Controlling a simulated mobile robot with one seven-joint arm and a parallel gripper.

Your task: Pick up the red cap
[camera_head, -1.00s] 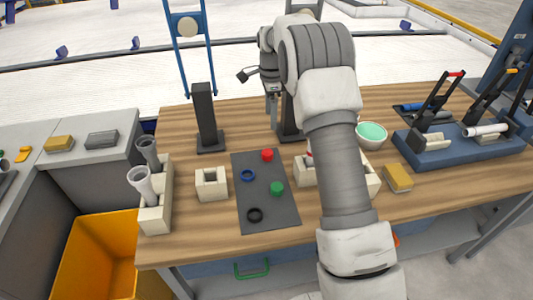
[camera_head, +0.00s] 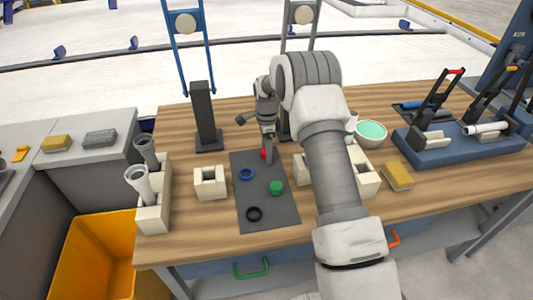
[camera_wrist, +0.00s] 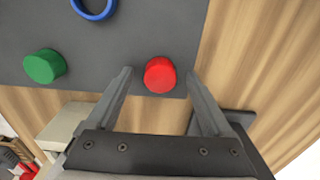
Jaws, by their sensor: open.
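The red cap (camera_wrist: 160,75) sits on the dark grey mat (camera_wrist: 60,20), near the mat's edge in the wrist view. My gripper (camera_wrist: 158,78) is open, with one finger on each side of the cap and a gap to both. In the head view my gripper (camera_head: 268,158) is low over the far end of the mat and hides much of the red cap (camera_head: 264,154). I cannot tell how high the fingertips are above the mat.
A green cap (camera_head: 276,187), a blue ring (camera_head: 246,174) and a black ring (camera_head: 254,214) lie on the mat. A cream block (camera_head: 210,183) stands left of it. A dark post (camera_head: 205,115) stands behind. Grey pipes (camera_head: 140,182) stand in a holder at left.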

